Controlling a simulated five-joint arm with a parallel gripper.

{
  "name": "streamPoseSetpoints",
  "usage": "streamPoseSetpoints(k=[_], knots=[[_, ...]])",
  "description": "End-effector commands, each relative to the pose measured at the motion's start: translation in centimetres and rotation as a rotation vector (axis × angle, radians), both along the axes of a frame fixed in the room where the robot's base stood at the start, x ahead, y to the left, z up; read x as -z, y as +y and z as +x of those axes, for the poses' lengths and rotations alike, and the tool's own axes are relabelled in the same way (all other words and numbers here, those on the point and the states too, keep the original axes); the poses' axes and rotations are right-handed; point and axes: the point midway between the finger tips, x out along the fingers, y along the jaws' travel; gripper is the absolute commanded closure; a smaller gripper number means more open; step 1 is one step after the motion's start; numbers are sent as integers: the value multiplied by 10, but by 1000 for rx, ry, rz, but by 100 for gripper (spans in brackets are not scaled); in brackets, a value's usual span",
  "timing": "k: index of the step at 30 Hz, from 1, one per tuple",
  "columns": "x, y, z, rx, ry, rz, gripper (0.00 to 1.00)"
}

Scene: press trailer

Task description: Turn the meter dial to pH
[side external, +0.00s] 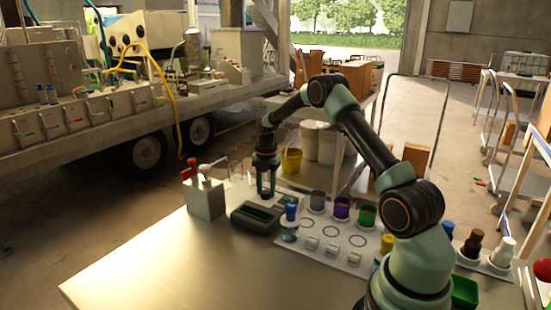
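The meter (256,217) is a dark grey box with a display on its sloped top, lying on the metal table left of the white sample board. Its dial is too small or hidden to make out, so I cannot tell its setting. My gripper (267,193) points down just above the back of the meter. Its two dark fingers look a little apart, with nothing visible between them. I cannot tell whether the fingertips touch the meter.
A grey box with red and white levers (206,198) stands left of the meter. A blue-capped jar (290,222) stands close on its right. The white board (335,238) holds several coloured cups. The table's front left (150,270) is clear.

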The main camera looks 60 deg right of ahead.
Motion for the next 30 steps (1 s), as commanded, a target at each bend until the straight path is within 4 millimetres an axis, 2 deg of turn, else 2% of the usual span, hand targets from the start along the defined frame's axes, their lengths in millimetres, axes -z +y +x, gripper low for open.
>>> streamPoseSetpoints(k=[8,14,30], knots=[[0,0,-1,20,3,3,100],[-1,0,-2,102,0,5,100],[0,1,-2,575,-18,22,100]])
